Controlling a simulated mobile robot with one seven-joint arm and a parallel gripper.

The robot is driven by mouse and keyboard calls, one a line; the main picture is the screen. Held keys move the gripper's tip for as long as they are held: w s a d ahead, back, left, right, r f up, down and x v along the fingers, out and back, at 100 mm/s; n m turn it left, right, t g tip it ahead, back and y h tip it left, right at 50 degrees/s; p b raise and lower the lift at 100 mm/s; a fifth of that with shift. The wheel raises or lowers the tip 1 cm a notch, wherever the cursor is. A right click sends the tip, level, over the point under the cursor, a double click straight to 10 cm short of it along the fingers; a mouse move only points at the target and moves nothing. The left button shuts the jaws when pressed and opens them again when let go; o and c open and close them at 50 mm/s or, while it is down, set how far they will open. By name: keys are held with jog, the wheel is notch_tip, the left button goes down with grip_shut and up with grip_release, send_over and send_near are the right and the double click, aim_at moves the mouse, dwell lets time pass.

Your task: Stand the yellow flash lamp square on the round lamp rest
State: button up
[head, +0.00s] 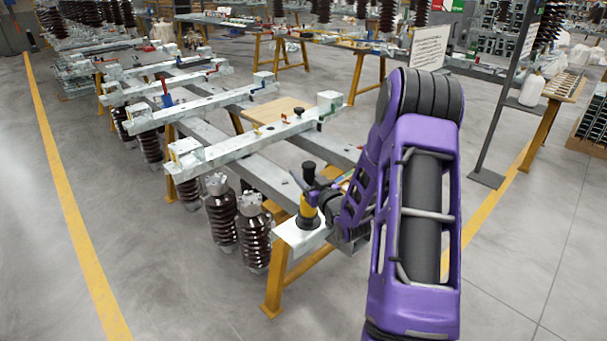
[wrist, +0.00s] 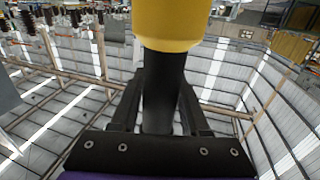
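The yellow flash lamp (head: 308,211) is upright, or nearly so, in the head view, with a black top and a yellow lower part. It is over the near end of the pale metal beam, where a dark round edge shows under it. The round lamp rest is mostly hidden there, and I cannot tell whether the lamp touches it. My gripper (head: 321,192) reaches the lamp from the right. In the wrist view my gripper's fingers (wrist: 160,100) close on both sides of the lamp's black body, and its yellow part (wrist: 172,22) fills the top middle.
The pale beam end (head: 290,237) rests on a yellow trestle (head: 274,285). Dark ribbed insulators (head: 255,235) stand left of it. A long clamp beam (head: 250,138) and a wooden board (head: 272,109) lie behind. Open grey floor is at left.

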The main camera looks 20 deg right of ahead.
jog(key=shift+o, duration=1.3)
jog(key=shift+r, duration=0.1)
jog(key=shift+r+p, duration=0.2)
jog(key=shift+p, duration=0.1)
jog(key=s+d, duration=0.1)
jog(key=s, duration=1.1)
jog(key=shift+f, duration=0.15)
